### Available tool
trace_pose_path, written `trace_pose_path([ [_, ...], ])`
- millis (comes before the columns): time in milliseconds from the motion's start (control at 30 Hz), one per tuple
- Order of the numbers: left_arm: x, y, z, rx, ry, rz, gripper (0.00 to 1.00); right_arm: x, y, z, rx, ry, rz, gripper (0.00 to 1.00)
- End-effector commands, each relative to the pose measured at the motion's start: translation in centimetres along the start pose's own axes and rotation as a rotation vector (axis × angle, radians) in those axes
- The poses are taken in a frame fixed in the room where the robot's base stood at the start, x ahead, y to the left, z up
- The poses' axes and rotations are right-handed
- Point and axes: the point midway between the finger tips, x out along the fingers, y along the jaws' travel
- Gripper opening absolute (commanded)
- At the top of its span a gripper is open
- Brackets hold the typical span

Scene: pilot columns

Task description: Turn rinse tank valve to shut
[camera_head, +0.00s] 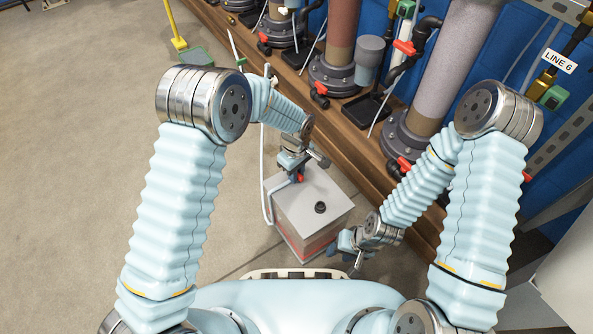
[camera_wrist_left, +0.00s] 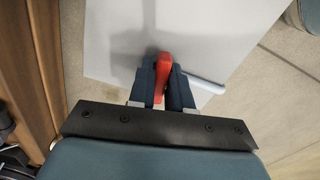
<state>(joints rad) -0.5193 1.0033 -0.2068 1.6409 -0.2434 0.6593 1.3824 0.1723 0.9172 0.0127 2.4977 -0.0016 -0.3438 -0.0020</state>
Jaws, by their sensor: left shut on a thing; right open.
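The rinse tank (camera_head: 309,203) is a grey box on the floor in the middle of the head view, with a black knob (camera_head: 320,207) on its top. Its red valve handle (camera_head: 300,177) shows near the tank's back edge; in the left wrist view the handle (camera_wrist_left: 163,66) stands between the fingers. My left gripper (camera_head: 292,168) is over that edge, shut on the red handle, and its fingers hide part of it; it also shows in the left wrist view (camera_wrist_left: 162,88). My right gripper (camera_head: 350,247) is open and empty, low beside the tank's right front side.
A wooden bench (camera_head: 352,150) with several columns, black pipes and other red valve handles runs along the right. A pale hose (camera_head: 266,190) runs down the tank's left side. A yellow pole (camera_head: 173,28) stands at the back left. The floor (camera_head: 80,150) at left is clear.

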Motion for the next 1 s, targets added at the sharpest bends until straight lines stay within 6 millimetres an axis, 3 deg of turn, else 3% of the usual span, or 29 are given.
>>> trace_pose_path([
  [367,-0.01,0.02,0.03,0.004,0.000,0.000,0.00,0.01,0.00,0.00,0.000,0.000,0.000,0.43],
  [500,0.04,0.04,0.06,0.150,-0.002,0.001,0.00,0.22,0.08,0.00,0.000,0.000,0.000,0.43],
  [533,0.00,0.04,0.07,0.171,-0.001,0.001,0.20,0.20,0.08,0.01,0.000,0.000,0.000,0.43],
  [700,-0.03,0.03,0.05,0.164,-0.001,0.001,0.45,0.15,0.06,0.00,0.000,0.000,0.000,0.43],
  [1000,-0.12,0.02,0.02,0.163,0.000,0.000,0.45,0.08,0.03,0.00,0.000,0.000,0.000,0.43],
])
